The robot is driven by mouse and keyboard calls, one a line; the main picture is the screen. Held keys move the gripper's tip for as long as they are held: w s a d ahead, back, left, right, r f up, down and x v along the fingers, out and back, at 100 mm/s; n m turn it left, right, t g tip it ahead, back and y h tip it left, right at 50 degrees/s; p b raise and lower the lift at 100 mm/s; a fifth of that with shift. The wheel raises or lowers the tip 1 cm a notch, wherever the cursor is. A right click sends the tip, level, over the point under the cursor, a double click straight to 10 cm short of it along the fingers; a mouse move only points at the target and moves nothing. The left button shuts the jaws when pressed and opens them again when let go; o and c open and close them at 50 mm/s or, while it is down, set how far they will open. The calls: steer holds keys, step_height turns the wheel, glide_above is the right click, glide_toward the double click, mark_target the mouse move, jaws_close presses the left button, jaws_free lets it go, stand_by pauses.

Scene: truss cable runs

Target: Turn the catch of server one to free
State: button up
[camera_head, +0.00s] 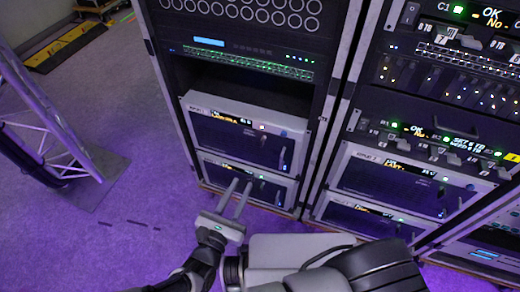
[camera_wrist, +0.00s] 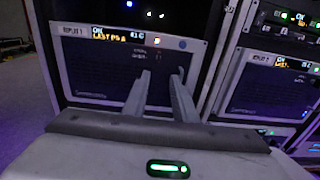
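A grey-framed server front (camera_head: 235,140) with a dark panel sits in the left rack. It also fills the middle of the wrist view (camera_wrist: 90,80), where its label seems to end in 1 and its display is lit amber. A small upright catch (camera_head: 281,158) shows at the right of its panel; its exact turn is too small to tell. My gripper (camera_head: 242,182) is open and empty, its two fingers apart and pointing towards the rack. In the wrist view the fingertips (camera_wrist: 163,73) overlap the panel's right part, probably hiding some of the catch. I see no clear contact.
A second server (camera_head: 235,178) sits just below. The right rack holds a similar server (camera_head: 385,180) and rows of switches and cables. A truss (camera_head: 60,140) stands on the floor at left. The purple floor (camera_head: 110,100) between truss and rack is clear.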

mark_target(261, 144)
steer(key=b+x, duration=0.1)
steer(key=x, duration=0.7)
steer(key=b+x, duration=0.1)
steer(key=x, duration=0.8)
steer(key=shift+w+a+f+b, duration=0.1)
steer(key=shift+w+a+b, duration=0.1)
steer(key=shift+w+b, duration=0.1)
steer(key=shift+s, duration=0.1)
jaws_close()
